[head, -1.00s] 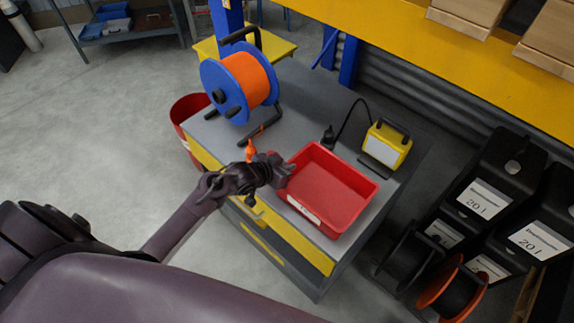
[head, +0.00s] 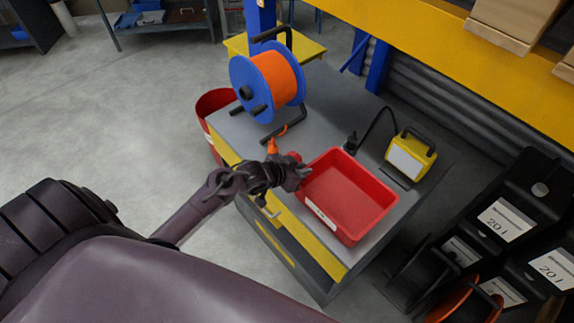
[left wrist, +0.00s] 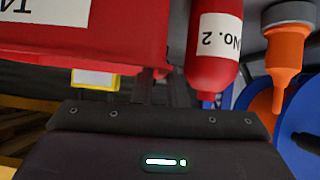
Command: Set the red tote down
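The red tote (head: 352,219) is an open, empty tray with a white label on its near side. It is level over the right part of the grey workbench top (head: 322,108); I cannot tell if its base fully rests there. My left gripper (head: 303,174) is at the tote's left end, with its fingers closed at the rim. In the left wrist view the tote (left wrist: 120,30) appears upside down at upper left, against the dark fingers (left wrist: 163,92), which partly hide the grip. My right gripper is not in view.
An orange-tipped bottle (left wrist: 286,55) and a blue-orange cable reel (head: 275,80) are left of the tote. A yellow lamp (head: 408,158) stands behind it at right. Black canisters (head: 510,215) are right of the bench.

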